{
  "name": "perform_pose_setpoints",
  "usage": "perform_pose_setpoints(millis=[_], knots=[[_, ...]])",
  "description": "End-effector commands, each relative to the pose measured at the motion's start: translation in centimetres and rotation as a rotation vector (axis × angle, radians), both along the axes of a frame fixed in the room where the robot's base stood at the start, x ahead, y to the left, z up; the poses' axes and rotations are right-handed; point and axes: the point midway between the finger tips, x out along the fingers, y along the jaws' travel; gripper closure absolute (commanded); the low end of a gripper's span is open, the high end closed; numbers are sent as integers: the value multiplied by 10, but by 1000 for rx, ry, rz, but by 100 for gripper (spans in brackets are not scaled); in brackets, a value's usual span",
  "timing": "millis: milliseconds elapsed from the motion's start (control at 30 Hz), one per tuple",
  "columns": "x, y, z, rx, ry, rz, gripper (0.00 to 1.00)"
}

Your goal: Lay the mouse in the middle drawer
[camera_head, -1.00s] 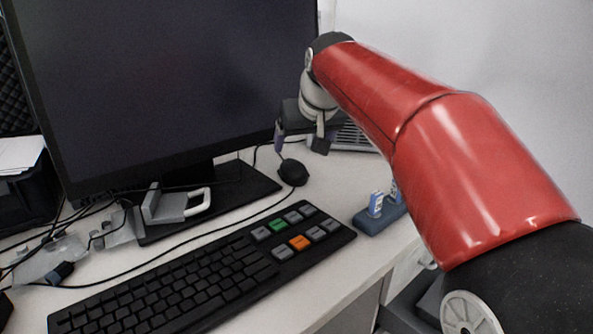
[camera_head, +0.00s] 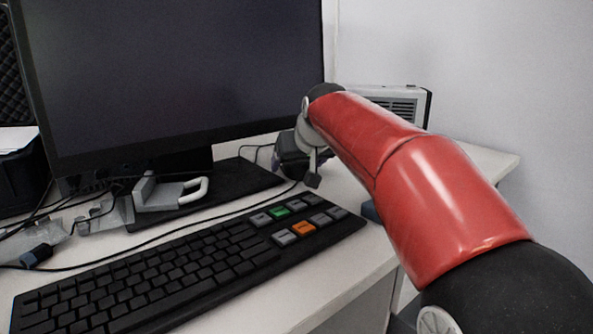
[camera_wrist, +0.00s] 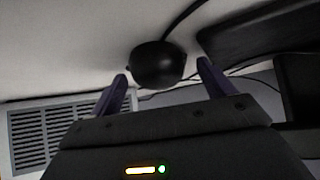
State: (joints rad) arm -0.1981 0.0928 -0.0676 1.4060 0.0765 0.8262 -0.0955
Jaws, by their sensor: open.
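The black mouse (camera_wrist: 156,65) shows in the wrist view, between and just beyond the fingertips of my gripper (camera_wrist: 163,77). The purple fingers are apart with nothing between them that I can see held. In the head view my gripper (camera_head: 294,174) is low over the desk, near the right end of the monitor's base, and it hides the mouse. The mouse's cable runs left behind the keyboard. No drawer can be made out; only part of the desk's front shows below the top.
A black keyboard (camera_head: 150,275) with coloured keys lies along the desk front. A large monitor (camera_head: 180,70) stands behind on its flat base. A grey handled object (camera_head: 165,192) sits left. A vented box (camera_head: 405,105) stands at the back right. My arm partly hides a blue block (camera_head: 371,211).

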Motion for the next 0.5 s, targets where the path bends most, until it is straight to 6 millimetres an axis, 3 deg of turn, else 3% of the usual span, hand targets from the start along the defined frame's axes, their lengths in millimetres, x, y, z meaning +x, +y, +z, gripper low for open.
perform_pose_setpoints(millis=[267, 500], knots=[[4, 1, -3, 0, -2, 0, 20], [4, 1, -3, 0, -2, 0, 51]])
